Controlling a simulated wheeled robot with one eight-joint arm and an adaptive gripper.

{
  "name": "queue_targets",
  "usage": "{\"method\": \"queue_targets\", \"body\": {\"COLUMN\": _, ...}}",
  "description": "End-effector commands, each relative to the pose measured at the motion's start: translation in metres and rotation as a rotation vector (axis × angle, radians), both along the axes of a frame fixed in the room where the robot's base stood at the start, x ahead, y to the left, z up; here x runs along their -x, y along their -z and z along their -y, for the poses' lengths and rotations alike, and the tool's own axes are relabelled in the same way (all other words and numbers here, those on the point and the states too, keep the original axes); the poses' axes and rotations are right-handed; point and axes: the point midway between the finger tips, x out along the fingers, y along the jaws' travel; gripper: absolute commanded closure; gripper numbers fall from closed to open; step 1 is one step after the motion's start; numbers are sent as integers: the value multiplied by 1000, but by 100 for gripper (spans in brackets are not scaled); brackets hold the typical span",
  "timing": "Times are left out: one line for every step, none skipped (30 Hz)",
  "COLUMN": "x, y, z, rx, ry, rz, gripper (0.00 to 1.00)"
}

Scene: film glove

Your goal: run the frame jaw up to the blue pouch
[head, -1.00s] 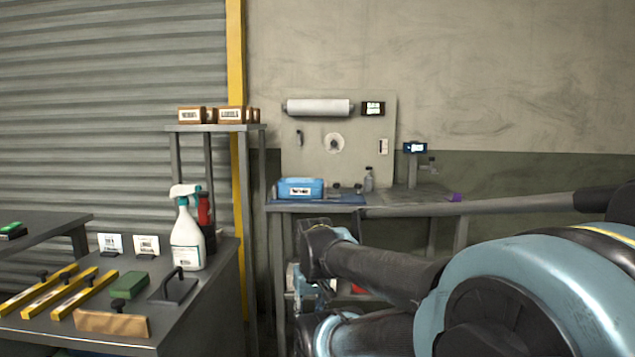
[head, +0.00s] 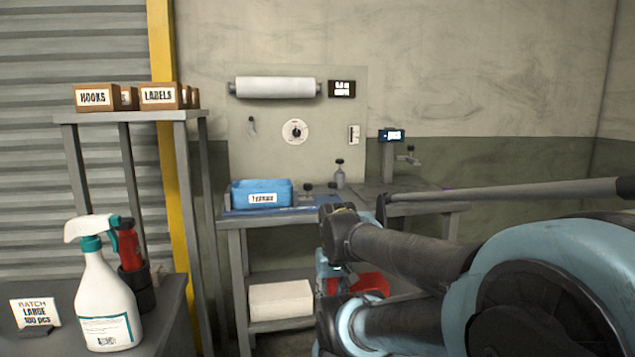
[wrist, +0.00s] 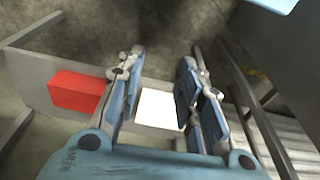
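On the back workbench, a blue box-shaped item (head: 262,194) with a white label stands at the left of a blue mat (head: 232,212). I cannot make out a separate blue pouch. Small dark-knobbed fittings (head: 308,190) stand on the mat right of the blue item; I cannot tell which is the frame jaw. My gripper (wrist: 160,68) shows in the wrist view with its two fingers apart and nothing between them. It points down past a red box (wrist: 78,93) and a white box (wrist: 160,109). In the head view my arm hides most of it.
A shelf stand (head: 130,115) with boxes is left of the bench. A spray bottle (head: 103,290) stands on the near left table. A film roll (head: 275,88) and dial (head: 295,131) are on the back panel. A small screen (head: 391,135) stands at the bench's right.

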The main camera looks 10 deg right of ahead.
Motion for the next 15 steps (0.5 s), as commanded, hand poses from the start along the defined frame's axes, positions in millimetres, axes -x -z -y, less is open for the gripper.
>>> {"method": "queue_targets", "body": {"x": 0, "y": 0, "z": 0, "rx": 0, "ry": 0, "rz": 0, "gripper": 67}}
{"method": "queue_targets", "body": {"x": 0, "y": 0, "z": 0, "rx": 0, "ry": 0, "rz": 0, "gripper": 67}}
{"method": "queue_targets", "body": {"x": 0, "y": 0, "z": 0, "rx": 0, "ry": 0, "rz": 0, "gripper": 67}}
{"method": "queue_targets", "body": {"x": 0, "y": 0, "z": 0, "rx": 0, "ry": 0, "rz": 0, "gripper": 67}}
{"method": "queue_targets", "body": {"x": 0, "y": 0, "z": 0, "rx": 0, "ry": 0, "rz": 0, "gripper": 67}}
{"method": "queue_targets", "body": {"x": 0, "y": 0, "z": 0, "rx": 0, "ry": 0, "rz": 0, "gripper": 67}}
{"method": "queue_targets", "body": {"x": 0, "y": 0, "z": 0, "rx": 0, "ry": 0, "rz": 0, "gripper": 67}}
{"method": "queue_targets", "body": {"x": 0, "y": 0, "z": 0, "rx": 0, "ry": 0, "rz": 0, "gripper": 67}}
{"method": "queue_targets", "body": {"x": 0, "y": 0, "z": 0, "rx": 0, "ry": 0, "rz": 0, "gripper": 64}}
{"method": "queue_targets", "body": {"x": 0, "y": 0, "z": 0, "rx": 0, "ry": 1, "rz": 0, "gripper": 58}}
{"method": "queue_targets", "body": {"x": 2, "y": -2, "z": 0, "rx": 0, "ry": 2, "rz": 3, "gripper": 52}}
{"method": "queue_targets", "body": {"x": 7, "y": -7, "z": 0, "rx": -2, "ry": 9, "rz": 10, "gripper": 52}}
{"method": "queue_targets", "body": {"x": 6, "y": -10, "z": 0, "rx": -3, "ry": 18, "rz": 10, "gripper": 52}}
{"method": "queue_targets", "body": {"x": 4, "y": -14, "z": 0, "rx": -6, "ry": 31, "rz": 9, "gripper": 52}}
{"method": "queue_targets", "body": {"x": 0, "y": -21, "z": 1, "rx": -11, "ry": 57, "rz": 6, "gripper": 52}}
